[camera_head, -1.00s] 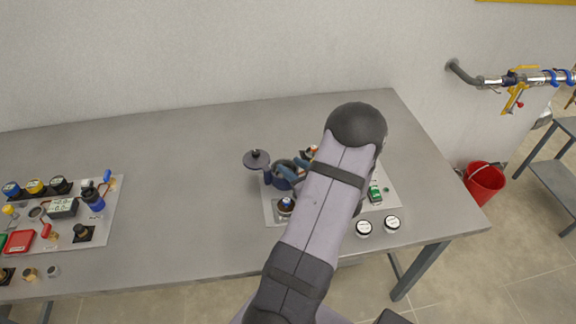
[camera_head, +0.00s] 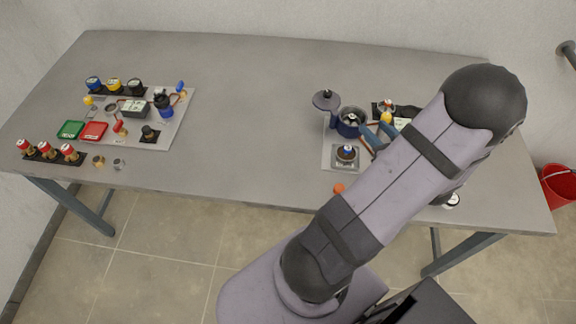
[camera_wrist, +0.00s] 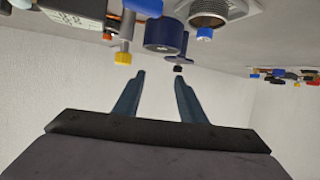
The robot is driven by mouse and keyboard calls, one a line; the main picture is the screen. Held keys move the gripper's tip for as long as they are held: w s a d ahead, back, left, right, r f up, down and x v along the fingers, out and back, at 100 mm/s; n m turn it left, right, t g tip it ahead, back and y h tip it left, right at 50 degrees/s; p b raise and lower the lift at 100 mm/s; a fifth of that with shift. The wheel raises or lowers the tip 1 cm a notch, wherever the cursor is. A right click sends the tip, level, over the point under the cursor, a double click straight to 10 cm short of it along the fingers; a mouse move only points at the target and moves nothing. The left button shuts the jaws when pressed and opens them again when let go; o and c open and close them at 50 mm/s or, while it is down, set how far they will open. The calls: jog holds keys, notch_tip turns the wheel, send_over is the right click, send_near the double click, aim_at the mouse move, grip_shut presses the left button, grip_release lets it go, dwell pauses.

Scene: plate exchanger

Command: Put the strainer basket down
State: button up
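My gripper (camera_head: 375,138) shows its blue fingers beside the arm, just right of a dark blue pot (camera_head: 350,121). In the wrist view my gripper (camera_wrist: 160,82) has its two fingers apart with nothing between them. The pot has a dark round lid (camera_head: 326,99) standing off to its left. In the tilted wrist view a blue cylinder (camera_wrist: 162,36) and a ribbed silver cylinder (camera_wrist: 208,14) show beyond the fingertips.
An orange ball (camera_head: 339,188) lies near the table's front edge. A left-hand panel (camera_head: 150,125) holds several coloured parts. The middle of the table (camera_head: 250,120) is clear.

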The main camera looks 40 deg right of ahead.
jog(key=w+a+f+n+g+y, duration=0.1)
jog(key=w+a+f+n+g, duration=0.1)
jog(key=w+a+g, duration=0.75)
jog(key=s+a+n+g+y, duration=0.1)
jog(key=s+a+y, duration=0.1)
jog(key=a, duration=1.2)
jog(key=s+a+r+n+g+y, duration=0.1)
jog(key=s+a, duration=0.3)
jog(key=a, duration=1.1)
jog(key=shift+s+a+r+g+y, duration=0.2)
jog(key=shift+s+r+g+y, duration=0.1)
jog(key=shift+g+y, duration=0.4)
notch_tip(320, 180, down, 9)
jog(key=b, duration=0.8)
jog(key=shift+b, duration=0.4)
jog(key=shift+r, duration=0.1)
